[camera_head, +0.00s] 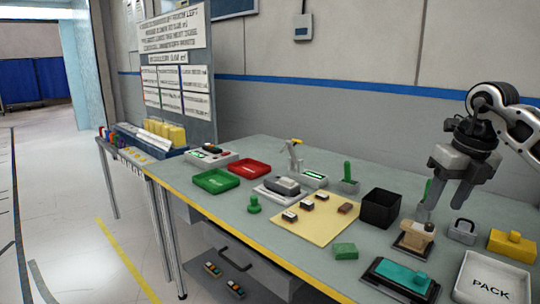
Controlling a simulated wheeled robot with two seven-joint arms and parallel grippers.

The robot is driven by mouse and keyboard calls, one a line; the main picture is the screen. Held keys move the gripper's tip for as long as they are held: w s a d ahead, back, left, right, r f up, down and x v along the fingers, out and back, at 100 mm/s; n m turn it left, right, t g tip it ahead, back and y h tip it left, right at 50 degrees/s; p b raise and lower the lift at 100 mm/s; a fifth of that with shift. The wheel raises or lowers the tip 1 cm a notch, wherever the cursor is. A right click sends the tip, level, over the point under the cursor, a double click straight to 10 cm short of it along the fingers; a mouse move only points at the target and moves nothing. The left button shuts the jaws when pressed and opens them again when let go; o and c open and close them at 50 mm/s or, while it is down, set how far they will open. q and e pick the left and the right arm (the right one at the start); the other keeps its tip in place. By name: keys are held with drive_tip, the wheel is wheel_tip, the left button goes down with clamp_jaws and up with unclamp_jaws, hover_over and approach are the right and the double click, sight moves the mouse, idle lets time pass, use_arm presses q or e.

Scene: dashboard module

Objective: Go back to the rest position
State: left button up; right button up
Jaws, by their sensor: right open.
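My right gripper (446,192) comes in from the right and hangs above the right part of the table. Its fingers point down, are spread apart, and hold nothing that I can see. Below it, a tan and brown piece (416,236) stands on a dark base, and a grey padlock-shaped piece (462,231) stands to the right. A green upright piece (427,192) shows just behind the fingers. My left gripper is not in view.
The grey-green table (375,260) carries a black bin (380,208), a yellow mat (318,221) with small parts, red (249,169) and green (216,181) trays, a teal block (402,276), a yellow block (512,245) and a white PACK tray (490,281). A wall stands behind.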

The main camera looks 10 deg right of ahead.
drive_tip(key=w+a+f+n+y, duration=0.15)
drive_tip(key=a+f+y, duration=0.3)
drive_tip(key=a, duration=0.45)
drive_tip(key=w+a+f+n+y, duration=0.1)
drive_tip(key=a+f+n+y, duration=0.15)
drive_tip(key=a+f, duration=0.55)
drive_tip(key=s+a+m+t+y, duration=0.25)
drive_tip(key=a+m+y, duration=0.2)
drive_tip(key=a, duration=0.45)
drive_tip(key=s+a+m+t+y, duration=0.2)
drive_tip(key=s+a+m+y, duration=0.15)
drive_tip(key=a+y, duration=0.4)
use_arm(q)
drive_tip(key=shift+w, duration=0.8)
use_arm(e)
drive_tip(key=s+d+f+m+t+h, duration=0.1)
drive_tip(key=s+d+f+m+h, duration=0.1)
drive_tip(key=s+f+m+h, duration=0.3)
drive_tip(key=s+d+f+m+t+h, duration=0.1)
drive_tip(key=s+d+f+m+h, duration=0.2)
drive_tip(key=f+m, duration=0.7)
drive_tip(key=s+d+f+m+t+h, duration=0.2)
drive_tip(key=s+f+m+h, duration=0.5)
drive_tip(key=m, duration=0.6)
drive_tip(key=shift+d+f+m+h, duration=0.35)
drive_tip(key=shift+f+m+h, duration=0.05)
drive_tip(key=shift+f+h, duration=0.4)
